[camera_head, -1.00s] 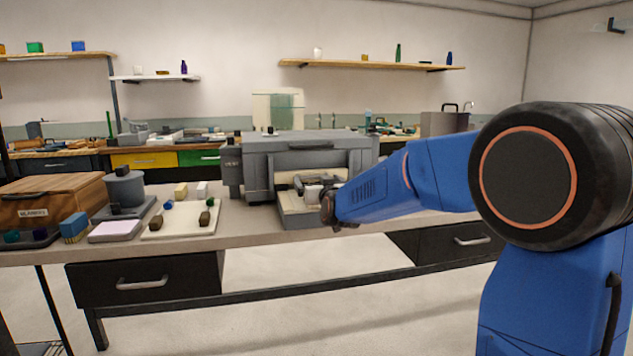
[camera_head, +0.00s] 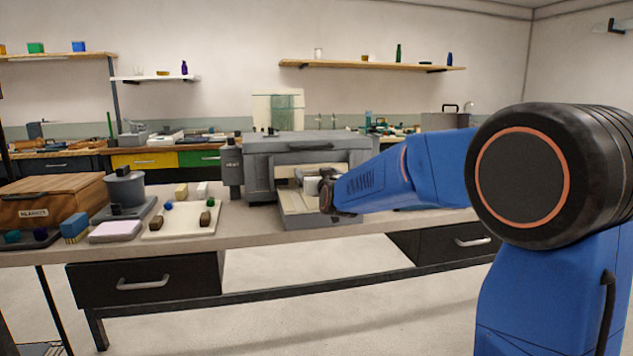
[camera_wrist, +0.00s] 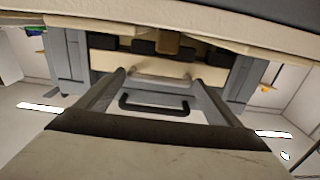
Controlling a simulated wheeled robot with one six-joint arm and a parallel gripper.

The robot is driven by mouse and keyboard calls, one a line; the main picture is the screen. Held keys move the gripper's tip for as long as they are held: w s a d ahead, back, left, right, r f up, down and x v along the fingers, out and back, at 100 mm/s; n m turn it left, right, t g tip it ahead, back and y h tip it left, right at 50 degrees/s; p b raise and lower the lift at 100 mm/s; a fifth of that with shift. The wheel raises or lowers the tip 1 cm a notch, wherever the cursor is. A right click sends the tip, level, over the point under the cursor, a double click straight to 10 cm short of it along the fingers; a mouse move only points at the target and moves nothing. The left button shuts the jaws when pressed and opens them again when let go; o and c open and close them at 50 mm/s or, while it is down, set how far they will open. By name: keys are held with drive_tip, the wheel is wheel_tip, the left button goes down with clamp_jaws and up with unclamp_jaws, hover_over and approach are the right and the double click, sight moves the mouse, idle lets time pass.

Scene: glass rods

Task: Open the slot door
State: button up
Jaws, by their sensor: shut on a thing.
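A grey box-shaped machine (camera_head: 262,165) stands on the bench with a wide opening in its front that shows a cream interior. A dark bar handle (camera_head: 313,146) runs along its upper front. My gripper (camera_head: 326,193) is at the opening, partly hidden by my blue forearm. In the wrist view my gripper (camera_wrist: 158,79) has its two grey fingers at the ends of a short pale grey bar (camera_wrist: 160,80) and is shut on it. A black handle (camera_wrist: 155,106) shows between the fingers, apart from them. I cannot tell which part is the slot door.
A cream tray (camera_head: 180,226) with small blue and brown pieces lies left of the machine. A grey pot-like device (camera_head: 124,187), a wooden box (camera_head: 50,196) and a blue block (camera_head: 74,227) stand farther left. The bench front edge is clear below them.

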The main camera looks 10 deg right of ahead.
wheel_tip(320, 180, up, 2)
drive_tip(key=shift+r, duration=0.1)
drive_tip(key=o, duration=1.3)
drive_tip(key=shift+c, duration=0.2)
drive_tip(key=shift+d, duration=0.1)
drive_tip(key=s, duration=1.7)
drive_tip(key=shift+s, duration=0.2)
drive_tip(key=s+d+f+g, duration=0.2)
drive_tip(key=s+f+g, duration=0.2)
drive_tip(key=s+f, duration=0.4)
drive_tip(key=s+d+f+g, duration=0.2)
drive_tip(key=s+f, duration=0.6)
drive_tip(key=s, duration=0.9)
drive_tip(key=s+d+f+g, duration=0.2)
drive_tip(key=s+f+g, duration=0.5)
drive_tip(key=s, duration=0.6)
drive_tip(key=shift+s+f, duration=0.35)
drive_tip(key=shift+f, duration=0.45)
